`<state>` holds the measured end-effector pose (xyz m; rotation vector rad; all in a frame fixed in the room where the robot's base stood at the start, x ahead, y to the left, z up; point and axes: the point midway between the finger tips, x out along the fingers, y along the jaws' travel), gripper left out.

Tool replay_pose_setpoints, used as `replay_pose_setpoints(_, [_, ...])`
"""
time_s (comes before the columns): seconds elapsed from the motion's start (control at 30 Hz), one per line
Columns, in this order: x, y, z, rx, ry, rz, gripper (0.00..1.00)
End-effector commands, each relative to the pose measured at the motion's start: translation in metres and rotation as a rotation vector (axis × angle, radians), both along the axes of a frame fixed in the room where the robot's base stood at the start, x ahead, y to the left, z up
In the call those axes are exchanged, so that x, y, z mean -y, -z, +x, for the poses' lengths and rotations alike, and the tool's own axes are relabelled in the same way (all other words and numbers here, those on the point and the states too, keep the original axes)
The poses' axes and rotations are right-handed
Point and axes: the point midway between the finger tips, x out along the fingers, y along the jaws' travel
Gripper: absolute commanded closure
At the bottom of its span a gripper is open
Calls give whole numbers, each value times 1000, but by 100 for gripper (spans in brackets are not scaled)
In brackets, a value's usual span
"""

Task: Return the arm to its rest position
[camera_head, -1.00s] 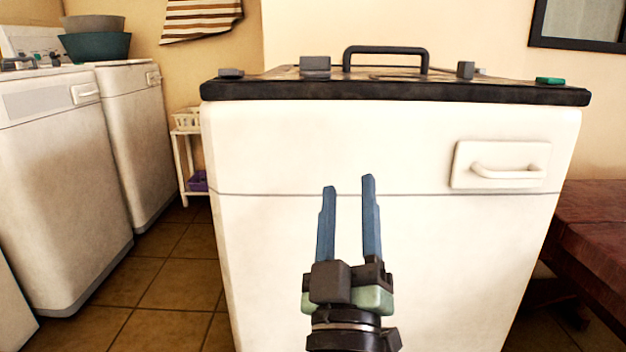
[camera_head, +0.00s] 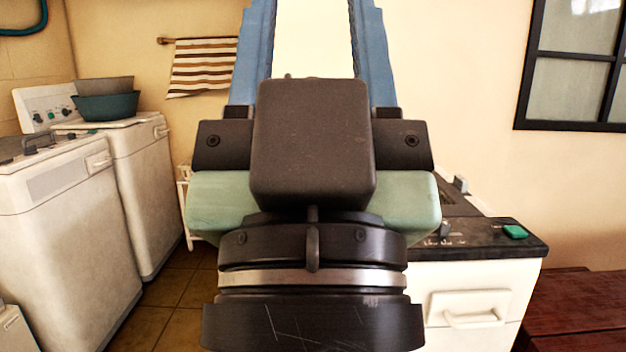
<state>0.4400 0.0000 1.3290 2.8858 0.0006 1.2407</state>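My gripper (camera_head: 313,20) is raised upright, large and close to the camera in the head view. Its two blue fingers stand well apart, with only bare wall showing between them, and nothing is held in the visible part. The fingertips run out of the top of the frame. The dark and pale green gripper body covers the middle of the picture.
A white appliance (camera_head: 480,275) with a dark top stands behind my gripper, mostly hidden. White washers (camera_head: 60,235) stand at left, one bearing bowls (camera_head: 106,106). A striped towel (camera_head: 200,68) hangs on the wall. A reddish-brown wooden surface (camera_head: 575,315) is at lower right.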

Motion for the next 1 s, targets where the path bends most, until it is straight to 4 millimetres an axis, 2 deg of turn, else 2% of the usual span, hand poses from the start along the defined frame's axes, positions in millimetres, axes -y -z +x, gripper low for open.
replay_pose_setpoints(0.03, [0,-33,0,0,0,0,51])
replay_pose_setpoints(0.5, [0,-169,0,0,-1,-1,51])
replay_pose_setpoints(0.7, [-1,-198,0,-1,-1,-1,51])
replay_pose_setpoints(1.0, [0,-200,0,0,-1,-1,51])
